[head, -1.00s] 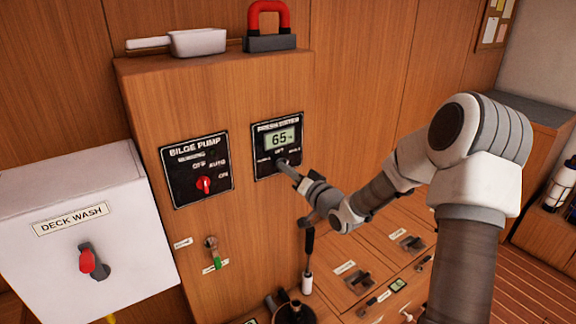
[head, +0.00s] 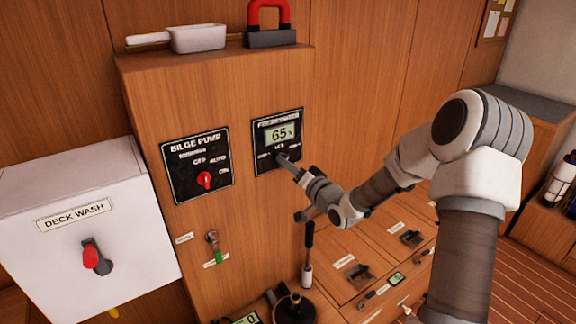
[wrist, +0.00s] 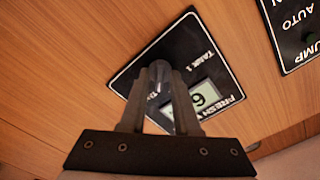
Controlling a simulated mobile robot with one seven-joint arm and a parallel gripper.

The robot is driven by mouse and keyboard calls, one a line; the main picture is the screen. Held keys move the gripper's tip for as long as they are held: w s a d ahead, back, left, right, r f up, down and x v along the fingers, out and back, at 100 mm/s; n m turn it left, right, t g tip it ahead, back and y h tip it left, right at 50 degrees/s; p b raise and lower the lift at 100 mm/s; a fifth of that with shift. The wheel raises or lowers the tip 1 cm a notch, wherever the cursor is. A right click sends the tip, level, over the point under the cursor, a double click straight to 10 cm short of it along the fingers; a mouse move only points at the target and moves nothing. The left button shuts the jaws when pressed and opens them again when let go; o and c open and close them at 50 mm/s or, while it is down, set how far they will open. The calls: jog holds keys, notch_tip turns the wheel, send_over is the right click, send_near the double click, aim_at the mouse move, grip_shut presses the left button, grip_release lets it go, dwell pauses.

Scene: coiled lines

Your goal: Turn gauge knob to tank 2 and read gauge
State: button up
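The black freshwater gauge panel (head: 290,126) is on the wooden cabinet front, with a small display (head: 281,134) that reads 65. The same panel (wrist: 222,68) is in the wrist view, tilted, with "TANK 1" lettering at one corner and part of the display (wrist: 203,97). My gripper (head: 281,160) is at the knob, low on the panel. In the wrist view my gripper's two fingers (wrist: 160,100) stand on either side of the dark grey knob (wrist: 159,72) and look closed on it. The other tank labels are partly hidden or too blurred to read.
The bilge pump panel (head: 197,168) with a red knob is left of the gauge. A white deck wash box (head: 75,225) is at far left.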

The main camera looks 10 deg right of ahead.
jog(key=shift+o, duration=0.5)
jog(key=v, duration=1.7)
jog(key=shift+s+p, duration=0.2)
jog(key=shift+p, duration=0.25)
